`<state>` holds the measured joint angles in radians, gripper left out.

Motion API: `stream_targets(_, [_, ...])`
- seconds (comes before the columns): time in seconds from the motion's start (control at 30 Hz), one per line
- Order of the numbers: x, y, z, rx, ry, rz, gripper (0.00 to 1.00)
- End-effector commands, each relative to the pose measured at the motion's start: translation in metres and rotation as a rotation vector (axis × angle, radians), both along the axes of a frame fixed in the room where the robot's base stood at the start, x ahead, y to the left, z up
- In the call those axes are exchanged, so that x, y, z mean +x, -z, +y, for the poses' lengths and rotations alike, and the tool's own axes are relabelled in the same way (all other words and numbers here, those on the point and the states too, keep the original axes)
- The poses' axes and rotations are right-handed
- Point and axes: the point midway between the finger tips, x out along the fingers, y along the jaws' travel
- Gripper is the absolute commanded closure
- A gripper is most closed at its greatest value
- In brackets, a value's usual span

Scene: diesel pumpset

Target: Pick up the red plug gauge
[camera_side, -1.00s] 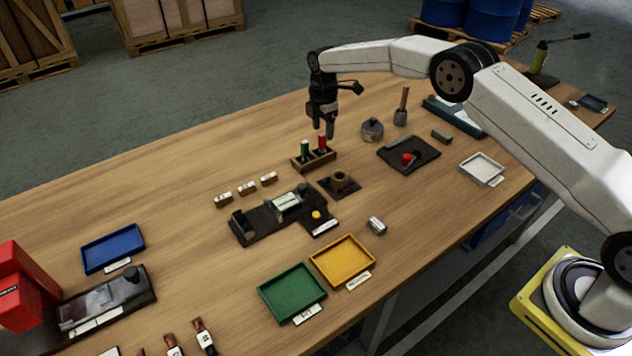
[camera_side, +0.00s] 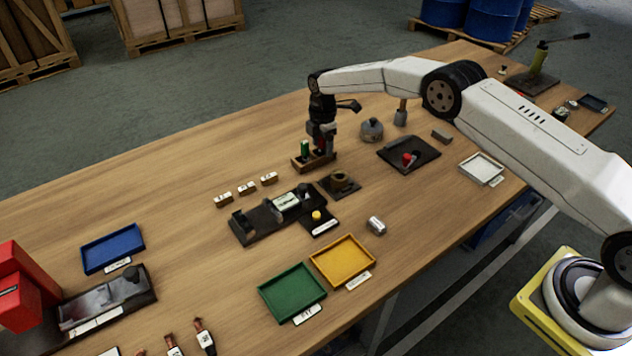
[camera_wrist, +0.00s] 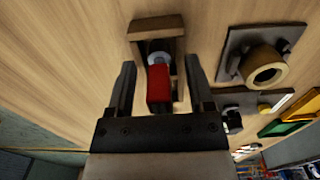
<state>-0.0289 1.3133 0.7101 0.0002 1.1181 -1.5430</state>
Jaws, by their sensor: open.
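The red plug gauge (camera_wrist: 158,88) stands in a small wooden holder (camera_wrist: 143,31). In the side view the holder (camera_side: 301,165) also bears a green plug gauge (camera_side: 304,149) to the left of the red one. My gripper (camera_side: 324,152) is lowered over the right part of the holder, and its fingers mostly hide the red gauge there. In the wrist view my gripper (camera_wrist: 160,90) is open, with one finger on each side of the red gauge. A gap shows between the gauge and each finger.
A grey round part (camera_side: 372,129) and a black tray with a red knob (camera_side: 408,157) lie further right. Bare wood is left of the holder.

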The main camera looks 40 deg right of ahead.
Motion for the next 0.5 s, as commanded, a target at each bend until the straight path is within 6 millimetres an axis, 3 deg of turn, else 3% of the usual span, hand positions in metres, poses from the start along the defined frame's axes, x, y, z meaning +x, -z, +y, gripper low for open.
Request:
stream_targets(0.27, [0.0001, -0.0005, -0.0001, 0.0, 0.0, 0.0, 0.32])
stream_targets(0.37, [0.0001, -0.0005, -0.0001, 0.0, 0.0, 0.0, 0.58])
stream_targets(0.5, [0.0001, -0.0006, -0.0001, 0.0, 0.0, 0.0, 1.0])
